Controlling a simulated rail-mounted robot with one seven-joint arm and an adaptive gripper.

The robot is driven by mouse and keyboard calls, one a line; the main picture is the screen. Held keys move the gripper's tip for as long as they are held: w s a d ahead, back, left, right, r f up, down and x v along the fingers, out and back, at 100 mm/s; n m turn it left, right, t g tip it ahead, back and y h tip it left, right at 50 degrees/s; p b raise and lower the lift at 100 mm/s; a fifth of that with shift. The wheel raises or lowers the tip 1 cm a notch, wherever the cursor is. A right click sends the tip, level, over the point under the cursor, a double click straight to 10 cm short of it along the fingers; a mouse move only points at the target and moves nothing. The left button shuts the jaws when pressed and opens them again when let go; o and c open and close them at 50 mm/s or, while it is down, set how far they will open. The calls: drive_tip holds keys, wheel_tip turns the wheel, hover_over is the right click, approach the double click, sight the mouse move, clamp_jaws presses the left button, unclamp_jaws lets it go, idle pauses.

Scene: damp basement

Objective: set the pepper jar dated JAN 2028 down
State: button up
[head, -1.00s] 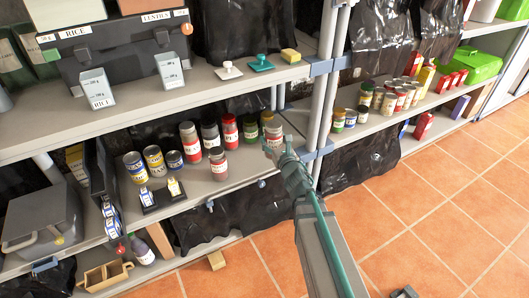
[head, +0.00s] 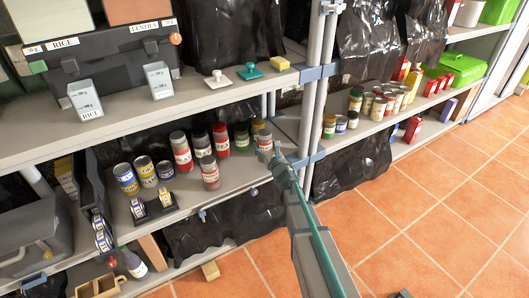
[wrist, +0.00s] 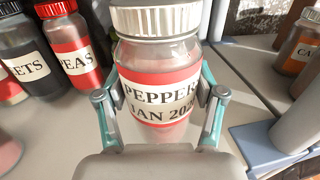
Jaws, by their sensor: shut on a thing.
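The pepper jar (wrist: 155,62) has a ribbed white lid, red bands and a pale label reading PEPPER and JAN 202, the last digit cut off by the finger. My gripper (wrist: 160,100) is shut on it, one finger on each side, and the jar looks upright. In the head view the pepper jar (head: 264,137) is at the right end of the middle shelf's row of jars, with my gripper (head: 269,152) in front of it. The jar's base is hidden behind my gripper, so I cannot tell whether it touches the shelf (head: 230,183).
A red PEAS jar (wrist: 73,45) and a dark jar (wrist: 30,55) stand left of the held jar. A shelf post (head: 312,100) rises close on its right. More jars (head: 375,104) stand on the right-hand shelf. Bare shelf shows on both sides of the held jar.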

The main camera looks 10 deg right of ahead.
sight(265, 151)
drive_tip(key=shift+f, duration=1.5)
drive_tip(key=shift+f+b, duration=0.15)
drive_tip(key=shift+b, duration=0.25)
drive_tip(key=o, duration=1.7)
drive_tip(key=shift+r+p, duration=0.2)
drive_tip(key=shift+p, duration=0.2)
drive_tip(key=s, duration=0.4)
drive_tip(key=s+d, duration=0.1)
drive_tip(key=s, duration=0.2)
drive_tip(key=s+d, duration=0.1)
drive_tip(key=s, duration=0.3)
drive_tip(key=shift+s+d+f+b, duration=0.1)
drive_tip(key=shift+s+d+b, duration=0.05)
drive_tip(key=shift+s+b, duration=0.25)
